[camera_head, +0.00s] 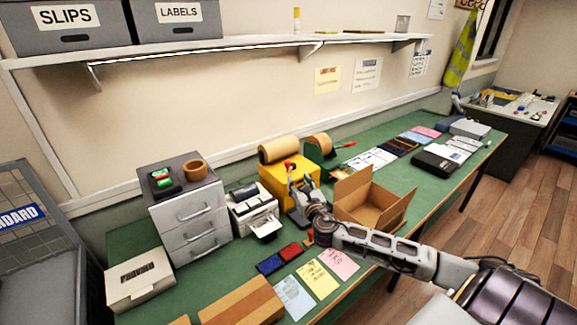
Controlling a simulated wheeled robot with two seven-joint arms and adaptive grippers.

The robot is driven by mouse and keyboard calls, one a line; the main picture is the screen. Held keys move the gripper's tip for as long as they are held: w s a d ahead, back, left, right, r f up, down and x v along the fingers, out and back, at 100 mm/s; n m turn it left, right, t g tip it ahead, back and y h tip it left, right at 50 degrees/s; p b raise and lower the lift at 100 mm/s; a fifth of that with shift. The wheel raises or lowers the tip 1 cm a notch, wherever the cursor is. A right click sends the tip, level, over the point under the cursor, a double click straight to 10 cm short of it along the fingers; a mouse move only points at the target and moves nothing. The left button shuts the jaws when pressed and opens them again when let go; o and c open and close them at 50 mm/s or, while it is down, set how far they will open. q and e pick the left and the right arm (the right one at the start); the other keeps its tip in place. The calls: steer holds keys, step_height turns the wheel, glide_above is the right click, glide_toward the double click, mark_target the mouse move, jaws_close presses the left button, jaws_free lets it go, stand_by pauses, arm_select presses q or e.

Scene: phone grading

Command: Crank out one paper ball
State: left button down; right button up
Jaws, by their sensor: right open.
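A yellow machine (272,181) stands on the green table, with a brown paper roll (279,150) on top. A small red knob (288,165) shows at its front right, probably the crank handle. My right gripper (299,183) reaches in from the right, in front of the machine's right side. Its fingers are open and point up just below the red knob. I see nothing between them, and cannot tell whether they touch the machine. No paper ball is visible. My left gripper is out of view.
An open cardboard box (366,205) stands right of the machine, close behind my right forearm. A white printer (252,209) and grey drawers (187,213) stand to its left. Coloured paper notes (318,279) lie at the table's front. A shelf (230,45) runs above.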

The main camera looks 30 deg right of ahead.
mark_target(287, 164)
steer(key=shift+p+x, duration=0.6)
steer(key=shift+x, duration=5.9)
jaws_close()
steer(key=shift+w+a+m+h+p, duration=0.15)
steer(key=shift+m+h+p, duration=0.2)
steer(key=shift+h, duration=0.25)
